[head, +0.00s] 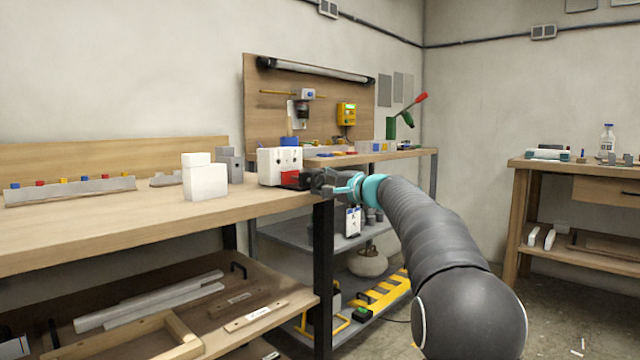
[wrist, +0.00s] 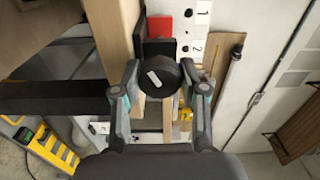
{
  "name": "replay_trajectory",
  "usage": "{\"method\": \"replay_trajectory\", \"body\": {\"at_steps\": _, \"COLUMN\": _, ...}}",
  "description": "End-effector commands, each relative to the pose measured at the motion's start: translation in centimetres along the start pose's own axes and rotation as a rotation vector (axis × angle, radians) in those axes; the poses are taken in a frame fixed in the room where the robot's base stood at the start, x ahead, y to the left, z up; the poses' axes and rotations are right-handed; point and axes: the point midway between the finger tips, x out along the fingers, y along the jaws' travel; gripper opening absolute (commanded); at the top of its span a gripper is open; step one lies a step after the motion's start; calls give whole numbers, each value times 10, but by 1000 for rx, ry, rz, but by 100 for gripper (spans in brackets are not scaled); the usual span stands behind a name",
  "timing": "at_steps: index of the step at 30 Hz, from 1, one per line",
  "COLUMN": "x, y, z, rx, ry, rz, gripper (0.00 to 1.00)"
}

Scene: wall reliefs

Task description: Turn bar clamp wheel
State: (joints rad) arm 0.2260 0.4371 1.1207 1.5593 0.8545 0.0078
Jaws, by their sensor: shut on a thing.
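The clamp wheel (wrist: 165,76) is a round black knob with a white mark, seen face-on in the wrist view. My gripper (wrist: 161,79) has one finger on each side of it and is shut on it. The white mark is tilted. A red block (wrist: 158,26) and a black plate (wrist: 157,49) sit behind the wheel. In the head view my gripper (head: 317,180) is at the workbench corner, by the red clamp part (head: 290,177) on a white block (head: 279,160). The wheel is mostly hidden by my gripper there.
The wooden workbench (head: 120,229) runs left, with white blocks (head: 205,181) and a rail of coloured pieces (head: 70,189) on it. A grey shelf unit (head: 300,234) stands behind the bench corner. A second table (head: 575,168) is at the right. Floor between is open.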

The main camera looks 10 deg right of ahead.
Motion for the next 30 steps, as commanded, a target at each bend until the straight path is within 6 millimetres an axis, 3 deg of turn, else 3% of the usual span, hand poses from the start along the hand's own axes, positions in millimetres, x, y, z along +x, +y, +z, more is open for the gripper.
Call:
{"method": "replay_trajectory", "body": {"at_steps": 12, "x": 0, "y": 0, "z": 0, "rx": -246, "ry": 0, "rz": 0, "gripper": 8}}
{"method": "replay_trajectory", "body": {"at_steps": 30, "x": 0, "y": 0, "z": 0, "rx": -305, "ry": 0, "rz": 0, "gripper": 8}}
